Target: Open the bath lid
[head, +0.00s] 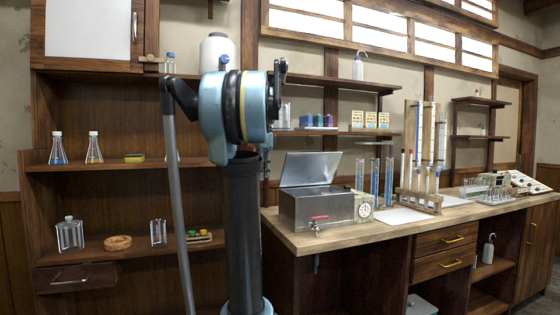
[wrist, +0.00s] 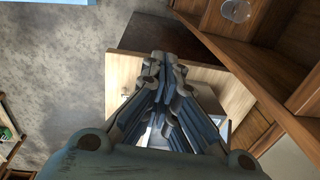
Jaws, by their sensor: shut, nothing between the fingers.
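The metal bath (head: 316,209) is a grey box on the wooden counter, with a small red-handled tap on its front. Its lid (head: 308,169) stands raised and tilted back along the rear edge, so the bath is open. Its inside is mostly hidden by the front wall. My gripper (wrist: 159,62) shows in the wrist view with its fingers together and nothing held. I cannot make it out in the head view. The bath cannot be made out clearly in the wrist view, and no contact between my gripper and the lid shows.
The counter (head: 340,242) also bears a small dial device (head: 364,207), blue-filled tubes (head: 375,180), a rack of tall columns (head: 420,201) and glassware at the right. Wooden shelves (head: 110,164) with flasks stand at the left. The wrist view shows grey floor (wrist: 60,60) and wooden furniture edges.

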